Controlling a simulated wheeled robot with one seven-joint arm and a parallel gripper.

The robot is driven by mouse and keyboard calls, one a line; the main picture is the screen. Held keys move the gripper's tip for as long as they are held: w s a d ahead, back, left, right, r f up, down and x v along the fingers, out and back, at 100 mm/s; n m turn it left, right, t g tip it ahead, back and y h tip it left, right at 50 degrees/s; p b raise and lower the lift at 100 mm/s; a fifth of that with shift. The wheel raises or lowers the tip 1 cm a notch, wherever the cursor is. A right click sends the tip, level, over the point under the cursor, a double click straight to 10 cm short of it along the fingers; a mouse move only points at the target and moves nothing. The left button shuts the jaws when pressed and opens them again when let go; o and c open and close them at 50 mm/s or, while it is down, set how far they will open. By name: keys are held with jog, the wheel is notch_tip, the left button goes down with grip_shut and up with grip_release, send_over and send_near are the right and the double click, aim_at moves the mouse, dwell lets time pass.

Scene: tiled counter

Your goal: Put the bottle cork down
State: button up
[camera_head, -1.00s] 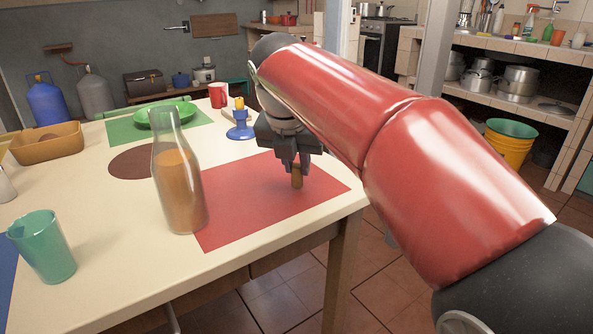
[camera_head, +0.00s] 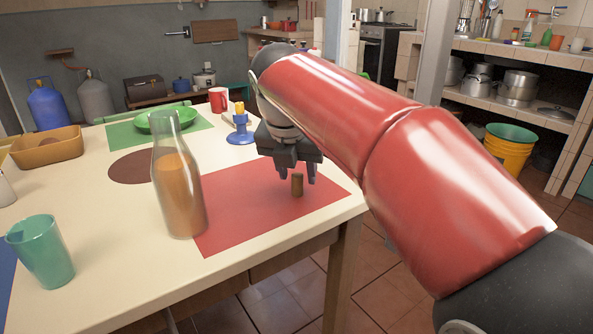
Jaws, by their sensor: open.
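The bottle cork (camera_head: 297,186) is a small brown cylinder standing upright on the red placemat (camera_head: 236,221), near the mat's right part. My gripper (camera_head: 297,178) is open just above and around the top of the cork, with a fingertip to each side. The fingers appear apart from the cork. A glass bottle (camera_head: 179,190) with orange-brown contents stands upright on the mat's left edge, its top uncorked.
A teal cup (camera_head: 42,252) stands at the front left. A blue candle holder (camera_head: 241,130), a red mug (camera_head: 218,99) and a green plate (camera_head: 165,122) are behind. A tan tray (camera_head: 47,149) sits at the left. The front table middle is clear.

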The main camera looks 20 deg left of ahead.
jog(key=p+v, duration=0.3)
jog(key=v, duration=0.9)
jog(key=s+d+f+m, duration=0.3)
jog(key=d+f+m, duration=0.1)
jog(key=d+m, duration=0.55)
jog(key=s+d+f+m, duration=0.2)
jog(key=d+f+m, duration=0.2)
jog(key=d+m, duration=0.6)
jog(key=s+d+f+m+t, duration=0.1)
jog(key=s+d+f+m, duration=0.9)
jog(key=f+m, duration=0.4)
jog(key=shift+s+d+m, duration=0.2)
jog(key=shift+s+m, duration=0.15)
jog(key=shift+m, duration=0.7)
jog(key=shift+c, duration=0.5)
